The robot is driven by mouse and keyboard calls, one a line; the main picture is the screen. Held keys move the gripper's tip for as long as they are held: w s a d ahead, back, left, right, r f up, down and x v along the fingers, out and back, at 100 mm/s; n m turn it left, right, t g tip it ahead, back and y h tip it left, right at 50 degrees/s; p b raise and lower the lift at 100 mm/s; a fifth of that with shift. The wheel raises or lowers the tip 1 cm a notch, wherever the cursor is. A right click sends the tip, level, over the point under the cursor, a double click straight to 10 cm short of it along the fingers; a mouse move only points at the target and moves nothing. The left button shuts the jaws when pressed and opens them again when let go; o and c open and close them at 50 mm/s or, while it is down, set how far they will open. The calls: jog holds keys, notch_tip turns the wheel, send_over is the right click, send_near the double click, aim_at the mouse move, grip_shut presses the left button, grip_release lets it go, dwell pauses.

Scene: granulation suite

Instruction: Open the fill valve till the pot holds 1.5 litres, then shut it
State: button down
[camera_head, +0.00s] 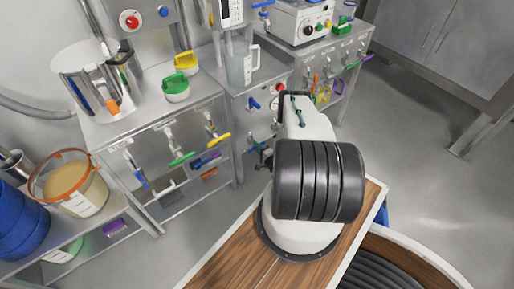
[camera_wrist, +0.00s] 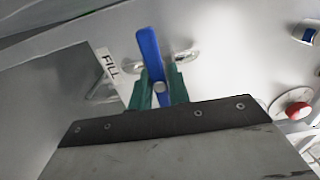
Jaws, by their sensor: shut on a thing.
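In the wrist view, my gripper (camera_wrist: 158,78) has its green fingers closed around a blue lever (camera_wrist: 149,50) on a metal panel. A white label reading FILL (camera_wrist: 109,64) is beside this lever, to its left. The lever points up the picture, tilted slightly left, with a round pivot below. In the head view, my gripper (camera_head: 264,152) is partly hidden by my arm, low by the cabinet front. A clear jug with a handle (camera_head: 239,68), seemingly the pot, stands on the bench under a spout. Its liquid level cannot be read.
A red button (camera_wrist: 297,110) is to the right in the wrist view. Several coloured handles hang on the left bench front, including a green one (camera_head: 181,158). A bucket of tan material (camera_head: 85,199) stands at the left. Grey floor is free at the right.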

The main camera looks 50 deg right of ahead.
dwell(0.3)
jog(key=c, duration=1.3)
grip_release()
jog(key=shift+s, duration=0.1)
jog(key=v, duration=0.7)
jog(key=shift+s+a, duration=0.1)
jog(key=shift+s, duration=0.25)
